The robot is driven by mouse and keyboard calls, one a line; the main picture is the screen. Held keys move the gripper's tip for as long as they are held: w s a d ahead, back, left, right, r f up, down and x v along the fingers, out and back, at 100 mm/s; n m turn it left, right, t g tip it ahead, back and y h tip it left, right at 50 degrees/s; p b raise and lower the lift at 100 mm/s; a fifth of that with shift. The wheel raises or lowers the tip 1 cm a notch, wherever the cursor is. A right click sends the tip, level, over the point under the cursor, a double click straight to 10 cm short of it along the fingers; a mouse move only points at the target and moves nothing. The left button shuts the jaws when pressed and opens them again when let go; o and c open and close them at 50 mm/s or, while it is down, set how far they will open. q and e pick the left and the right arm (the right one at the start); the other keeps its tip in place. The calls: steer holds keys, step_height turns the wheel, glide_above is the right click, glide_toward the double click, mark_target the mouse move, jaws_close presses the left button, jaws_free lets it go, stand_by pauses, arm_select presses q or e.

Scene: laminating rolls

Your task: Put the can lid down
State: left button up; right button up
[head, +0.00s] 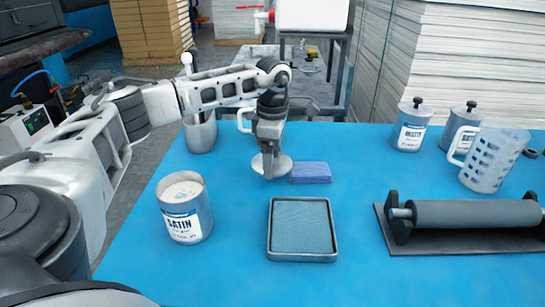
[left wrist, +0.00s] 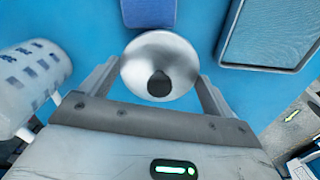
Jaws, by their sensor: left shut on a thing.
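The can lid (head: 266,172) is a pale metal disc, and its dark knob shows in the left wrist view (left wrist: 160,85). My left gripper (head: 268,160) points down and is shut on the lid at its middle. The lid is low over the blue table, just left of a blue sponge (head: 310,173); I cannot tell whether it touches the table. An open can marked SATIN (head: 184,226) stands upright at the front left, with pale contents showing at its top. My right gripper is not in view.
A grey tray (head: 302,259) lies in front of the sponge. A grey cup (head: 200,135) stands at the back left. Table between sponge and roller is clear.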

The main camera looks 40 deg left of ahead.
arm_select(q)
steer(key=shift+f, duration=0.7)
steer(key=shift+f, duration=0.6)
steer(key=o, duration=0.7)
step_height(320, 180, up, 13)
steer(key=shift+r, duration=0.15)
